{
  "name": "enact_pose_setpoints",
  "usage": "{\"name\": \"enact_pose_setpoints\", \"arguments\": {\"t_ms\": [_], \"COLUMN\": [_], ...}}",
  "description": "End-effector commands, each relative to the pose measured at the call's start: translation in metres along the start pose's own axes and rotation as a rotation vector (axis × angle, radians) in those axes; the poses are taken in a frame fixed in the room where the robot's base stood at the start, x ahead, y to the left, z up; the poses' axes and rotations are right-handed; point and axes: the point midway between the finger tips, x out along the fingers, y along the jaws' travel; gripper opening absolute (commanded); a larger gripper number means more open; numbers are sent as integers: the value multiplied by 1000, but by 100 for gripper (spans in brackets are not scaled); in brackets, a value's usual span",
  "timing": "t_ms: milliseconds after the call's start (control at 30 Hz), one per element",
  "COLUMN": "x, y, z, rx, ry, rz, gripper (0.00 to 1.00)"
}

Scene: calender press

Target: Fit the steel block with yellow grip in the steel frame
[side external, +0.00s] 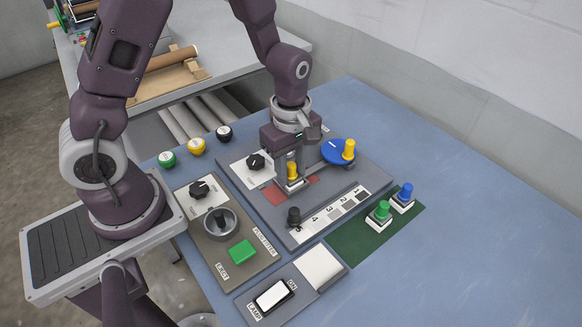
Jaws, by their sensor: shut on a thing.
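The steel block with yellow grip (292,171) is at my gripper (291,178), whose fingers are shut on the yellow grip. The block is upright, low over the red patch (272,193) in the middle of the grey panel. A pale steel edge (293,187) shows just under the grip. I cannot tell the block from the steel frame there, nor whether the block is inside it, because the fingers hide part of the spot.
A blue disc (336,152) with a yellow knob stands right of my gripper. A black knob (256,161) is left. A numbered strip (333,209) with a black lever lies in front. Green-grip (380,213) and blue-grip (403,197) blocks stand on a green mat (350,243).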

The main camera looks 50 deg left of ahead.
Motion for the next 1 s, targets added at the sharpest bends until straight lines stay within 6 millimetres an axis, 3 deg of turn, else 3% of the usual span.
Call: {"name": "enact_pose_setpoints", "arguments": {"t_ms": [200,233,333,567,700,1000], "x": [0,0,0,0,0,-1], "y": [0,0,0,0,0,0], "z": [0,0,0,0,0,0], "rx": [0,0,0,0,0,0], "ry": [0,0,0,0,0,0], "rz": [0,0,0,0,0,0], "gripper": [0,37,57,58,84,84]}}
